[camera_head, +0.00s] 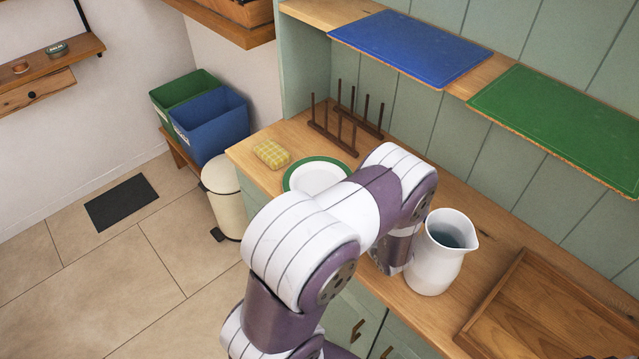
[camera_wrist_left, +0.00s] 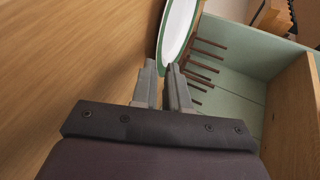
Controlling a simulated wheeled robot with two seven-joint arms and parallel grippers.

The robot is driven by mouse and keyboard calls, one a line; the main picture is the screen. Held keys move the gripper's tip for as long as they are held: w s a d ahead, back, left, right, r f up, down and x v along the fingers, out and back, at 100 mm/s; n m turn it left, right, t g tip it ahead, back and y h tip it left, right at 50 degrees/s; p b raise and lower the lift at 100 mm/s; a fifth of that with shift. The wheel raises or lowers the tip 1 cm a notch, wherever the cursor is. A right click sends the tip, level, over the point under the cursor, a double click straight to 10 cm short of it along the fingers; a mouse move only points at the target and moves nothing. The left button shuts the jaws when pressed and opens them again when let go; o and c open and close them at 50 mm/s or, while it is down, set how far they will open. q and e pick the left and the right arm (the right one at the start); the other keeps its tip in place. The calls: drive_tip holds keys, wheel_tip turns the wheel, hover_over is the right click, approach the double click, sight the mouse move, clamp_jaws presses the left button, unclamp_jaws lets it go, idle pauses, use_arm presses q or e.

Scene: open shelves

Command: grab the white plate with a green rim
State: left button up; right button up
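The white plate with a green rim (camera_head: 318,178) lies on the wooden counter in the head view, its near right part hidden behind my arm. In the left wrist view the plate (camera_wrist_left: 178,32) shows at a steep slant just beyond the fingertips. My left gripper (camera_wrist_left: 161,68) has its two fingers a small gap apart. The near end of the rim shows at this gap; I cannot tell whether the fingers touch it. In the head view my left gripper is hidden behind my own arm. My right gripper is not in view.
A wooden peg rack (camera_head: 347,125) stands behind the plate, and a yellow checked sponge (camera_head: 271,154) lies left of it. A white pitcher (camera_head: 437,252) stands close right of my arm. A wooden tray (camera_head: 545,318) lies farther right. Blue (camera_head: 410,47) and green (camera_head: 560,122) boards lie on the shelf above.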

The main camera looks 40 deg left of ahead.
use_arm(q)
drive_tip(key=x, duration=0.4)
drive_tip(key=shift+w+a+f, duration=0.15)
drive_tip(key=shift+f, duration=0.05)
drive_tip(key=shift+r, duration=0.2)
clamp_jaws()
